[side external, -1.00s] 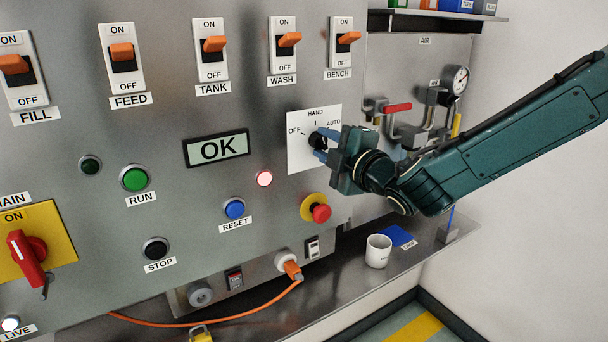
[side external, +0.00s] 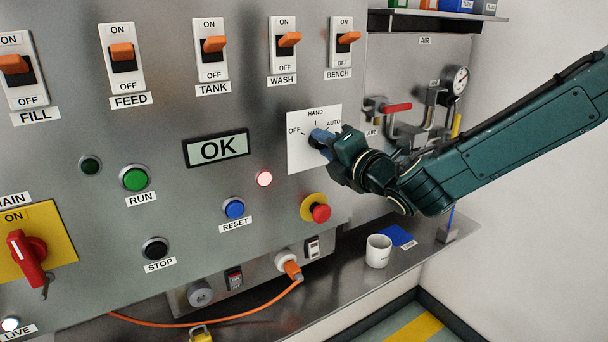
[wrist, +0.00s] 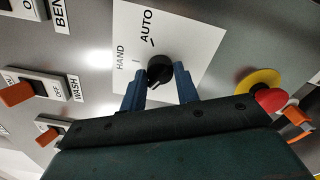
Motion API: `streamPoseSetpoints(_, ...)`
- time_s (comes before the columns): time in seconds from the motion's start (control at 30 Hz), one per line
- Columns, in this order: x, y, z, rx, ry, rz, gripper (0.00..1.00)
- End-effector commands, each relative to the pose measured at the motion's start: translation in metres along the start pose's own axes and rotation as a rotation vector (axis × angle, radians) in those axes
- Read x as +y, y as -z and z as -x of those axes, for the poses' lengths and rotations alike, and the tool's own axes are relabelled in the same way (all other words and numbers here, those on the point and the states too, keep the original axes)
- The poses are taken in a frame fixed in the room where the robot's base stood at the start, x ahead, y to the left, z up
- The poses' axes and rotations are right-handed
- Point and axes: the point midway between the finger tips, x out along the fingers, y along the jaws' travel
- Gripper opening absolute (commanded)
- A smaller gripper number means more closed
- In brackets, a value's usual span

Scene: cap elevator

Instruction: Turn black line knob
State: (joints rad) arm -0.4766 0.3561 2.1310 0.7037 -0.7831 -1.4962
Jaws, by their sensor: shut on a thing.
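The black knob (side external: 314,143) sits on a white plate (side external: 297,161) marked OFF, HAND and AUTO, on the steel panel. In the side view it is mostly hidden behind my blue fingers. The wrist view shows the round black knob (wrist: 158,69) more clearly, but where its line points is hard to tell. My gripper (side external: 320,138) is shut on the knob, with one finger on each side of it in the wrist view (wrist: 159,77).
A red emergency button (side external: 321,213) on a yellow ring projects below the knob. Orange-handled switches, such as BENCH (side external: 347,38), stand above. An air gauge (side external: 460,80) and red-handled valve (side external: 397,107) are to the right. A white cup (side external: 378,251) stands on the shelf below.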

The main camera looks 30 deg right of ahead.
Motion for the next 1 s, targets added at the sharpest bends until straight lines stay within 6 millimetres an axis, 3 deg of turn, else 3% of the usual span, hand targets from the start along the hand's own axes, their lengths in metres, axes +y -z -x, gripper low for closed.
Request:
streamPoseSetpoints(0.4,-0.0015,0.0008,0.0005,0.002,0.004,0.01,0.08)
streamPoseSetpoints(0.43,-0.0015,0.0008,0.0005,0.002,0.004,0.01,0.37)
streamPoseSetpoints(0.5,-0.0013,0.0007,0.0004,0.002,0.003,0.009,0.5)
streamPoseSetpoints(0.53,-0.0012,0.0007,0.0004,0.002,0.003,0.009,0.52)
streamPoseSetpoints(1.0,-0.0002,0.0008,0.0053,0.002,0.001,0.008,0.52)
